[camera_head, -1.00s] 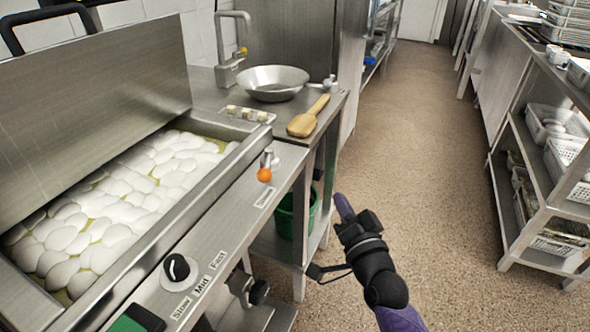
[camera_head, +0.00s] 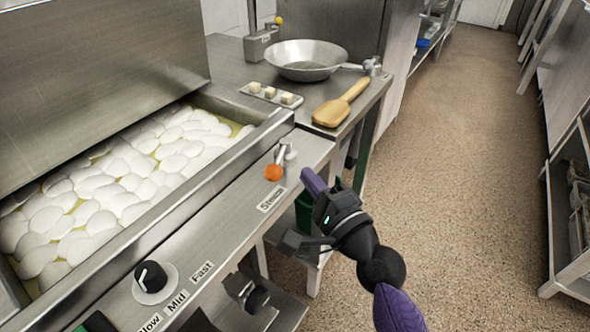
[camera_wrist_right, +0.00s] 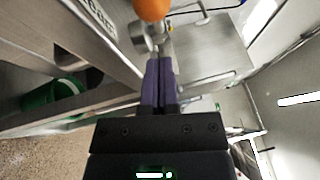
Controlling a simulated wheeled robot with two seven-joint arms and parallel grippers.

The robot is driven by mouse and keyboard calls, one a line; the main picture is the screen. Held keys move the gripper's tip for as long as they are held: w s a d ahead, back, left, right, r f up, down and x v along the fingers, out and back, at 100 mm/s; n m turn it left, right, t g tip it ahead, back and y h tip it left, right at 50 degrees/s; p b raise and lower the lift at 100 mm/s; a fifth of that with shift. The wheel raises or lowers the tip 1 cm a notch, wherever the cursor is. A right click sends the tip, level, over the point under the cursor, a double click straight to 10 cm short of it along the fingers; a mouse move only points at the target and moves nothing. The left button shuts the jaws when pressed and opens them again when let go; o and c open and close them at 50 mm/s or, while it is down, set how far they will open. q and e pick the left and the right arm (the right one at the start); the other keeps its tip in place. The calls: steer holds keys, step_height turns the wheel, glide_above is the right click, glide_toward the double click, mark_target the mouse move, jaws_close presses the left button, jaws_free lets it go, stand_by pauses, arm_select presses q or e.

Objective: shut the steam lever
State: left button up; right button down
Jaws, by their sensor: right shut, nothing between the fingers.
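The steam lever is a short metal arm with an orange ball knob (camera_head: 273,172), above the "Steam" label (camera_head: 271,200) on the steel front ledge. In the right wrist view the orange knob (camera_wrist_right: 152,8) shows at the top edge, with its metal pivot just below it. My right gripper (camera_head: 308,178) is shut and empty, a little to the right of the knob and apart from it. In the right wrist view its purple fingers (camera_wrist_right: 160,68) are together and point toward the pivot.
A vat (camera_head: 245,153) of white pieces lies left of the ledge. A black speed dial (camera_head: 151,279) sits nearer on the ledge. Beyond are a metal pan (camera_head: 306,73), a wooden paddle (camera_head: 341,104) and a small tray (camera_head: 272,97). The floor at right is open.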

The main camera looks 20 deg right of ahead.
mark_target(281, 176)
steer(key=shift+w+a+r, duration=0.15)
steer(key=shift+w+a, duration=0.15)
steer(key=shift+a, duration=0.2)
steer(key=shift+w+a+r, duration=0.15)
steer(key=shift+w+a, duration=0.1)
steer(key=shift+a, duration=0.25)
steer(key=shift+w+a, duration=0.15)
steer(key=shift+a, duration=0.1)
arm_select(q)
steer(key=shift+w+d, duration=0.15)
steer(key=shift+w, duration=0.4)
arm_select(e)
steer(key=shift+w+a+r+p, duration=0.1)
steer(key=shift+w+a+p, duration=0.05)
steer(key=shift+a+p, duration=0.3)
steer(key=shift+w+a+r+p, duration=0.1)
steer(key=shift+a+p, duration=0.25)
steer(key=shift+p, duration=0.05)
steer(key=shift+a+f, duration=0.1)
steer(key=shift+a, duration=0.05)
steer(key=shift+f, duration=0.1)
arm_select(q)
steer(key=shift+s+r, duration=0.3)
steer(key=shift+r, duration=0.45)
steer(key=shift+s, duration=0.1)
arm_select(e)
steer(key=shift+s, duration=0.1)
